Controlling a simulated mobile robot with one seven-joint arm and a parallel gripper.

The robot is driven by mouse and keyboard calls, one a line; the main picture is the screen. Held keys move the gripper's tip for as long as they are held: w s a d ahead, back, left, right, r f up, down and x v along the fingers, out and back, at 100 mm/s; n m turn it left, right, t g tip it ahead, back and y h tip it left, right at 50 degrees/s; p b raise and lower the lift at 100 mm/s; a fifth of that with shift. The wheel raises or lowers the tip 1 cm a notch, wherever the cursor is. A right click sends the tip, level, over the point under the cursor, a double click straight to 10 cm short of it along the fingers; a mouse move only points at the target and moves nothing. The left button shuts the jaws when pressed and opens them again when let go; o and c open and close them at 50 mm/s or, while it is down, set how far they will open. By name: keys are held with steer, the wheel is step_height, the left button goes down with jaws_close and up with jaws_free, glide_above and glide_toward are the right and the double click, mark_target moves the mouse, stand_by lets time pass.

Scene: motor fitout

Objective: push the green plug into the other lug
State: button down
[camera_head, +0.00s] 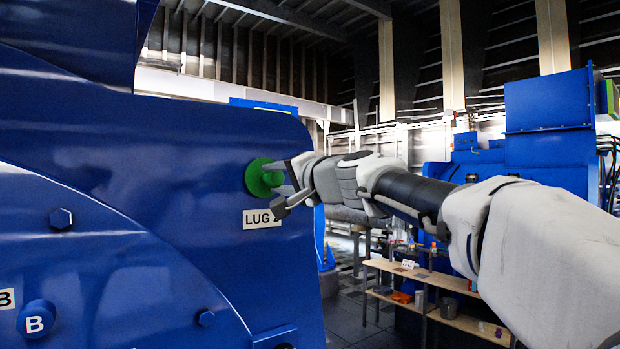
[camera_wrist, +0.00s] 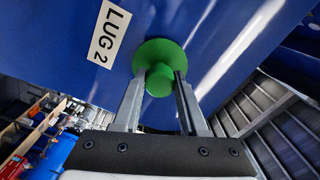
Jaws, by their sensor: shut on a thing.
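The green plug (camera_head: 259,178) is at the blue motor housing, just above the label LUG 2 (camera_head: 262,219). Its round flange looks flat against the blue wall, though I cannot tell whether a small gap is left. My gripper (camera_head: 283,180) reaches in from the right and is shut on the plug's knob. In the wrist view the green plug (camera_wrist: 158,68) sits between the two fingertips of my gripper (camera_wrist: 160,88), with the LUG 2 label (camera_wrist: 109,32) to its upper left. The lug's hole is hidden behind the flange.
The blue motor housing (camera_head: 120,190) fills the left side, with a bolt (camera_head: 61,218) and a blue cap marked B (camera_head: 37,318). A wooden shelf (camera_head: 440,278) with small items stands behind, below my arm. Another blue machine (camera_head: 548,130) is at the right.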

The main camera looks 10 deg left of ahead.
steer(key=shift+w+a, duration=0.1)
steer(key=shift+c, duration=1.8)
jaws_free()
steer(key=b+v, duration=0.5)
steer(key=v, duration=1.2)
steer(key=s+d+f+n+g+h, duration=0.1)
steer(key=s+d+f+h, duration=0.3)
steer(key=f, duration=0.9)
steer(key=s+d+f+n+g+h, duration=0.1)
steer(key=s+d+f+g+h, duration=0.2)
steer(key=s+d+f, duration=0.6)
steer(key=s+d+f+n+g+h, duration=0.1)
steer(key=s+d+f+h, duration=0.5)
steer(key=f, duration=1.3)
steer(key=d+g, duration=0.1)
steer(key=d, duration=0.3)
steer(key=shift+s+h, duration=0.3)
steer(key=shift+h, duration=0.1)
